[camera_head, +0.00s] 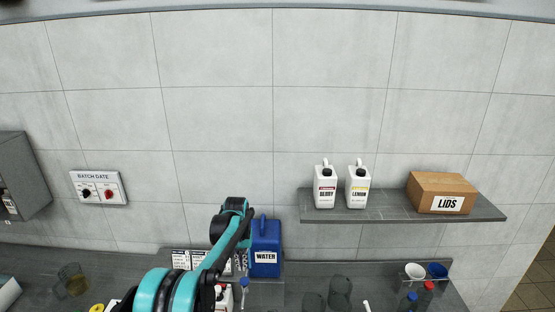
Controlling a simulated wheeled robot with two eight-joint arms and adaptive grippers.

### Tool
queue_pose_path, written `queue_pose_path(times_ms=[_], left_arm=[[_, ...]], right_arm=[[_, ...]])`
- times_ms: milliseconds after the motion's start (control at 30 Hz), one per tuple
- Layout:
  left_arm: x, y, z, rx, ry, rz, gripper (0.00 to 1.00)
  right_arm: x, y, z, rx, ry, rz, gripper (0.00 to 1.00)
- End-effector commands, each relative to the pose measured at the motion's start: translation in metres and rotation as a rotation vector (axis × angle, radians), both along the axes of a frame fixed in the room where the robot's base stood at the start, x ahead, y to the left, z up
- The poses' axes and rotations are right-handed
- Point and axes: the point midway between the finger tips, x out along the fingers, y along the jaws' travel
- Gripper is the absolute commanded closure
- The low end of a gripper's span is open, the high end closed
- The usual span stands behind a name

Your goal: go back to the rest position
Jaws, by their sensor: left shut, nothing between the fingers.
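My left arm (212,262), teal and black, comes in from the bottom left and rises to a dark joint in front of the counter's back edge. Its gripper is small and partly covered by the arm, so its fingertips are hard to make out; it is shut and empty. The arm overlaps the left side of a blue WATER jug (265,248) in the picture; I cannot tell any contact. My right gripper is not in view.
A wall shelf (390,214) holds white BERRY (325,187) and LEMON (358,187) jugs and a LIDS box (441,192). A BATCH DATE panel (99,188) and grey cabinet (22,175) are at left. White (415,271) and blue (437,271) cups stand at right.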

Motion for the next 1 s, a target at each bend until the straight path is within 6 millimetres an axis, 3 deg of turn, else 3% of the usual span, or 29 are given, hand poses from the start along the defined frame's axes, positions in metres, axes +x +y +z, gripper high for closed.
queue_pose_path(times_ms=[33,167,333,533,767,900,1000], left_arm=[[-0.008,0.002,-0.001,-0.001,-0.017,0.001,1.00],[-0.037,0.006,0.011,-0.003,-0.081,0.001,1.00],[-0.090,0.013,0.020,-0.005,-0.178,0.000,1.00],[-0.164,0.020,0.007,-0.006,-0.290,-0.001,1.00],[-0.252,0.026,-0.042,-0.005,-0.420,-0.002,1.00],[-0.301,0.029,-0.087,-0.002,-0.496,-0.002,1.00],[-0.327,0.030,-0.117,0.000,-0.540,-0.002,1.00]], right_arm=[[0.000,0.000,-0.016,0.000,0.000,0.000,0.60],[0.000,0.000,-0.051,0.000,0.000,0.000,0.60],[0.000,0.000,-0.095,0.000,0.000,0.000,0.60],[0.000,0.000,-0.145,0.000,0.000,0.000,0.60],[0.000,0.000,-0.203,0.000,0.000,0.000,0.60],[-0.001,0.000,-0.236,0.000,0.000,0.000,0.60],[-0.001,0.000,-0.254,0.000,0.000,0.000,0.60]])
